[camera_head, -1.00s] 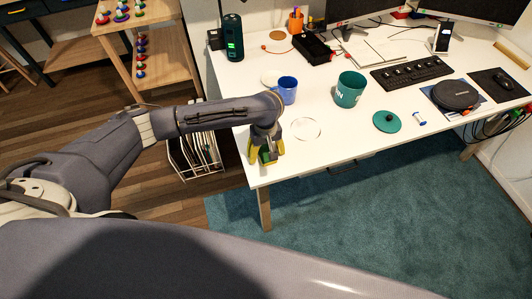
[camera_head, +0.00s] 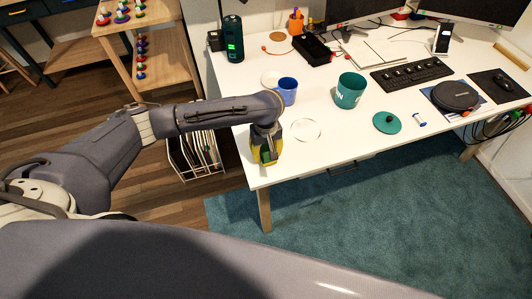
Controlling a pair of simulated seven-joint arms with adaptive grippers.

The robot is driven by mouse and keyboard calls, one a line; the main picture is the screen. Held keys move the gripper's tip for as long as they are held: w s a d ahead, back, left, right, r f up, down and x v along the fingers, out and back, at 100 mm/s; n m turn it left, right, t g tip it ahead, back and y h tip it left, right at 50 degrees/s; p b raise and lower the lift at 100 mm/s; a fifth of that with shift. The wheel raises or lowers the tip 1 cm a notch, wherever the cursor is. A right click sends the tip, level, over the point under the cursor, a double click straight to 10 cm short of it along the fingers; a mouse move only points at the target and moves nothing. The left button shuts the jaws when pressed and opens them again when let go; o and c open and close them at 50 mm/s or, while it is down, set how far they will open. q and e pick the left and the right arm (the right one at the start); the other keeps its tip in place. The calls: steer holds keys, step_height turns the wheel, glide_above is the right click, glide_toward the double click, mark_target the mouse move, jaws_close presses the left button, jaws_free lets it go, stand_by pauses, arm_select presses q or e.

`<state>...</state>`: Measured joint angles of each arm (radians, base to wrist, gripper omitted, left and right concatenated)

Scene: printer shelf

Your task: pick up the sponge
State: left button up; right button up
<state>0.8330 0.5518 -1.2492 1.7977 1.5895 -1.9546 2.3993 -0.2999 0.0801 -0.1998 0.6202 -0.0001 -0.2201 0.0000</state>
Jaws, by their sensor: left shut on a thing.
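My left gripper (camera_head: 266,158) points down at the near left edge of the white desk. It is shut on the sponge (camera_head: 268,155), which shows as a small green patch between the yellowish fingers. Most of the sponge is hidden by the fingers and the wrist. The sponge is at or very near the desk top; I cannot tell whether it touches it. My right gripper is not in view.
On the desk (camera_head: 330,155), a blue cup (camera_head: 288,92) stands just behind my gripper, and a clear ring-like disc (camera_head: 306,130) lies to its right. A green mug (camera_head: 350,90) and green lid (camera_head: 387,122) are farther right. A wire rack (camera_head: 193,155) stands left of the desk.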

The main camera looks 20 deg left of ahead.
mark_target(266, 151)
arm_select(q)
step_height(266, 151, up, 19)
stand_by(0.6)
steer(key=shift+r, duration=0.15)
steer(key=shift+o, duration=1.3)
steer(key=c, duration=0.4)
